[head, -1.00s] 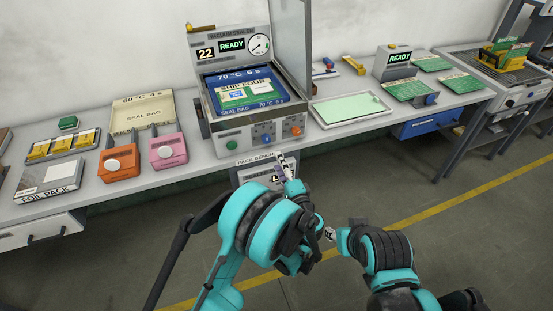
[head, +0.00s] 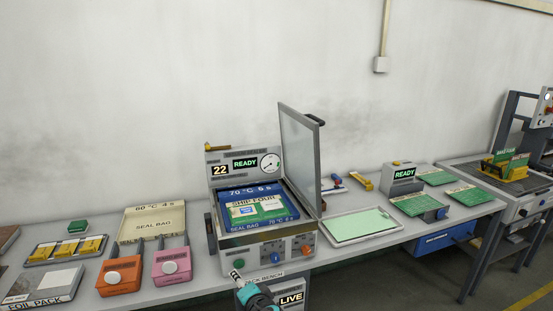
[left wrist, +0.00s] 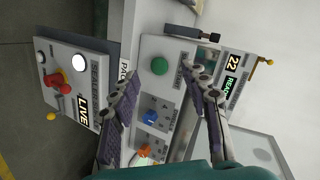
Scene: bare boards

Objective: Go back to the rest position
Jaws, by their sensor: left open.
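My left gripper (left wrist: 165,85) is open and empty in the left wrist view, its two dark padded fingers apart in front of the sealer's control panel. In the head view the left gripper (head: 237,276) shows at the bottom centre, by the bench's front edge below the vacuum sealer (head: 263,250). The sealer's lid (head: 300,150) stands open and its display (head: 245,163) reads READY. A blue tray (head: 290,213) with a green-and-white pack marked SHIP FOUR (head: 258,208) lies in the sealer. My right gripper is not in either current view.
The LIVE box (head: 291,297) sits below the bench front. Orange (head: 120,283) and pink (head: 171,273) holders, a yellow-item tray (head: 40,255) and a cream SEAL BAG panel (head: 150,224) stand left. A pale green tray (head: 345,240) and green boards (head: 418,204) lie right.

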